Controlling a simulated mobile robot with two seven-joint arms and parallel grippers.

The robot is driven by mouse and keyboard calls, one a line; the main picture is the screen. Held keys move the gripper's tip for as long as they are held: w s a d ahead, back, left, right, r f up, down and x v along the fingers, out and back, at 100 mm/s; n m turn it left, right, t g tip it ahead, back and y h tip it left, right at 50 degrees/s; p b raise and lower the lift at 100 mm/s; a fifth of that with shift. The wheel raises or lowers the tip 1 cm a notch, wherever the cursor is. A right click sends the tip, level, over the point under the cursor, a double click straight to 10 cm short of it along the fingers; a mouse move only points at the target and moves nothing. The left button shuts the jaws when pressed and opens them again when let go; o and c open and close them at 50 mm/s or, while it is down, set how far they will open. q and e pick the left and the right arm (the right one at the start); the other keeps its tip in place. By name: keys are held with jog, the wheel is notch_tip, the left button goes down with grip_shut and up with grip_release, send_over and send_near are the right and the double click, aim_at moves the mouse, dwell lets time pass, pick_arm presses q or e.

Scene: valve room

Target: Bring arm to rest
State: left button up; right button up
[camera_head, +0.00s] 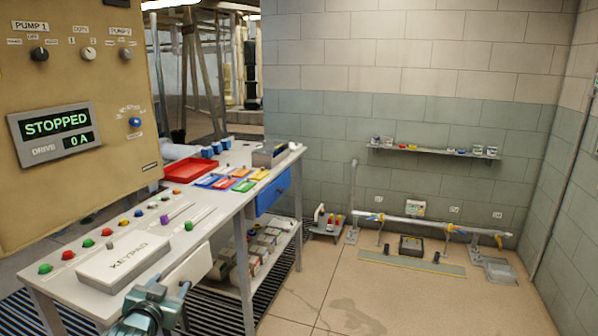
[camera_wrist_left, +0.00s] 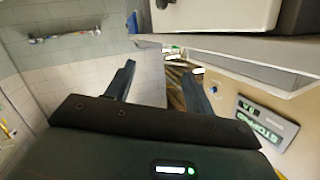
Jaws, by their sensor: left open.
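My left gripper (camera_wrist_left: 163,82) shows in the left wrist view with its two dark fingers spread apart and nothing between them. The picture there is tilted, with a pale box-like surface close above the fingers. My right gripper is in neither view.
The control panel (camera_head: 75,120) with a STOPPED display (camera_head: 55,130) rises at the left. Coloured buttons, a red tray (camera_head: 190,168) and small bins stand on the bench. A wall shelf (camera_head: 430,152) and low pipe (camera_head: 430,224) are at the back. The floor (camera_head: 400,300) at right is clear.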

pick_arm(q)
jog(key=s+d+f+g+h, duration=0.2)
jog(key=s+d+f, duration=0.6)
jog(key=s+f, duration=0.4)
jog(key=s+d+f+g, duration=0.1)
jog(key=s+d+f, duration=0.1)
jog(key=s, duration=0.8)
jog(key=s+d+f+g+h, duration=0.1)
jog(key=s+d, duration=0.4)
jog(key=s, duration=0.6)
jog(key=shift+d+f+g+h, duration=0.3)
jog(key=shift+f+g, duration=0.05)
jog(key=shift+g, duration=0.25)
jog(key=shift+s, duration=0.1)
jog(key=shift+c, duration=0.4)
